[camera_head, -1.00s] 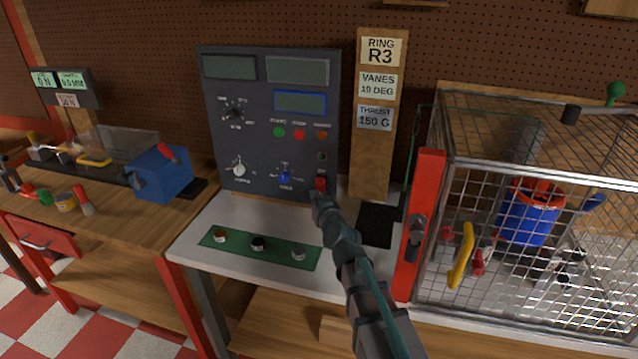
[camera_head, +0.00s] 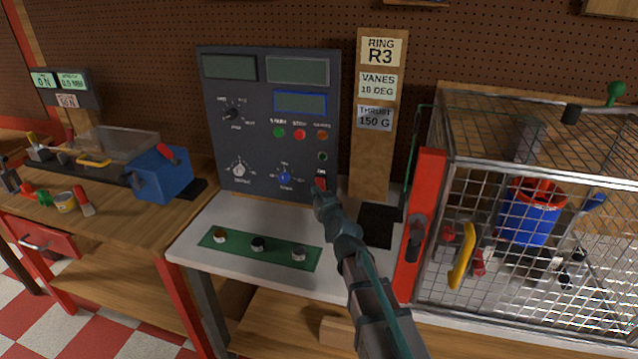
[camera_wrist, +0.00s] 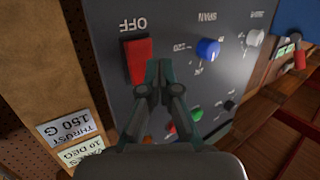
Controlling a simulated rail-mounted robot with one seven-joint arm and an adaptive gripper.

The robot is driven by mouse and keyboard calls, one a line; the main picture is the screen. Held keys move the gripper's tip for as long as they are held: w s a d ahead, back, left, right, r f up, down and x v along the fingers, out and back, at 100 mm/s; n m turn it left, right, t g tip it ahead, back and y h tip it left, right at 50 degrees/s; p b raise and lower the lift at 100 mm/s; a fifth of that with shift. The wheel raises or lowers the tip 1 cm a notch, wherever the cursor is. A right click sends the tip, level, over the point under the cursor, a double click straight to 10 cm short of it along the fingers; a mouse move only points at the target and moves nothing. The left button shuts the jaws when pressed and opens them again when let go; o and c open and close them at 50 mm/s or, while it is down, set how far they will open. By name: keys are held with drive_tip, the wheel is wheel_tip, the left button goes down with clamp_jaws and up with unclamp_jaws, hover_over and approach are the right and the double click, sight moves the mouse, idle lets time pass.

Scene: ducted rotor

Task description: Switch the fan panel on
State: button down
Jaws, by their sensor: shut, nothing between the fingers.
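The dark fan panel (camera_head: 255,125) stands upright at the back of the bench, and its displays look blank. Its red rocker switch (camera_head: 322,184) is at the panel's lower right corner. In the wrist view the red switch (camera_wrist: 138,62) appears upside down, with the OFF label at one end. My gripper (camera_head: 318,186) is shut and empty, its tips at the switch and partly covering it in the head view. In the wrist view my gripper's fingertips (camera_wrist: 163,66) overlap the switch's edge. I cannot tell whether they touch it.
A blue knob (camera_head: 285,177) and a white knob (camera_head: 239,171) sit left of the switch. A wooden sign post (camera_head: 368,160) stands right of the panel. A wire cage (camera_head: 535,190) with a red post (camera_head: 421,220) stands further right. A green mat (camera_head: 240,247) lies in front.

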drive_tip(key=shift+w, duration=0.2)
idle(0.6)
drive_tip(key=shift+w+d+r+b, duration=0.1)
drive_tip(key=shift+w+r+b, duration=0.1)
drive_tip(key=shift+b, duration=0.1)
drive_tip(key=shift+w+r, duration=0.2)
drive_tip(key=shift+w, duration=0.2)
idle(0.8)
drive_tip(key=shift+s, duration=0.1)
drive_tip(key=shift+s+f+b, duration=0.3)
drive_tip(key=shift+s+f, duration=0.1)
drive_tip(key=shift+s, duration=0.3)
idle(0.3)
drive_tip(key=s, duration=0.1)
drive_tip(key=s+f, duration=0.1)
drive_tip(key=s, duration=0.1)
drive_tip(key=s+a+f, duration=0.1)
drive_tip(key=shift+s+a, duration=0.1)
drive_tip(key=shift+s, duration=0.1)
drive_tip(key=shift+a, duration=0.1)
idle(0.3)
